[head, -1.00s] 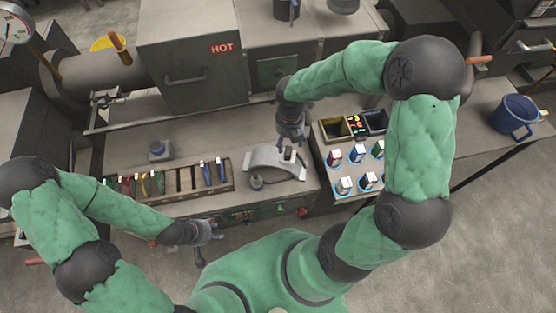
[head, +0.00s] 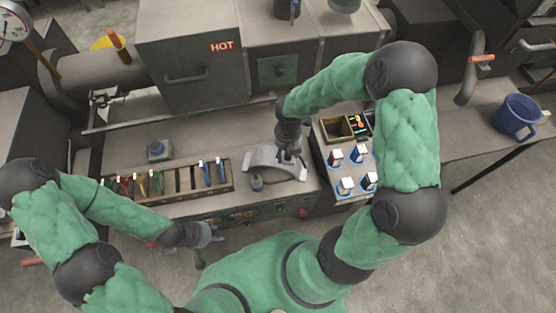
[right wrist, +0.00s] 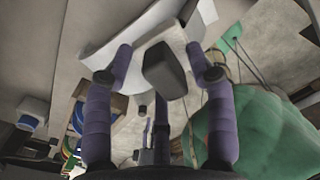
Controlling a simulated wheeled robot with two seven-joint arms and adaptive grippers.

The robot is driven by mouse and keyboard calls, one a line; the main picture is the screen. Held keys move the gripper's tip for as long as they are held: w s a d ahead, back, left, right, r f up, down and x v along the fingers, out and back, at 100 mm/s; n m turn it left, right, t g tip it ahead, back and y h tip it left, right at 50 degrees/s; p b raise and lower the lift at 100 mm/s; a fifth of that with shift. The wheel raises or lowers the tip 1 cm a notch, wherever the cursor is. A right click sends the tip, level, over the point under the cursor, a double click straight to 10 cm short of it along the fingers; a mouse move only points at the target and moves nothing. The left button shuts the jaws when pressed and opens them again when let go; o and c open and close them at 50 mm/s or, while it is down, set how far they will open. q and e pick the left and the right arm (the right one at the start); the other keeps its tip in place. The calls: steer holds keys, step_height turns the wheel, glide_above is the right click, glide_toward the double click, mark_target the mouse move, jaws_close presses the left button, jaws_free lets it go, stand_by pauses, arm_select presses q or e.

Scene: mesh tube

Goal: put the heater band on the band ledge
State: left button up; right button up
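The curved light-grey metal piece, which I take to be the heater band (head: 262,160), lies on the bench right of the slotted rack, with a pale block on top. In the right wrist view the curved piece (right wrist: 108,45) shows behind the pale, dark-ended block (right wrist: 165,68). My right gripper (head: 289,150) is down at this block. In the right wrist view its purple fingers (right wrist: 160,62) are spread on either side of the block; contact is unclear. My left gripper (head: 212,233) is empty in front of the bench; its opening is too small to judge. I cannot tell which surface is the band ledge.
A rack (head: 180,181) with coloured-handled tools stands left on the bench. A panel (head: 333,180) with several small cubes is at the right. The machine housing marked HOT (head: 190,60) stands behind. A blue pot (head: 515,117) stands far right.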

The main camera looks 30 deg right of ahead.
jaws_close()
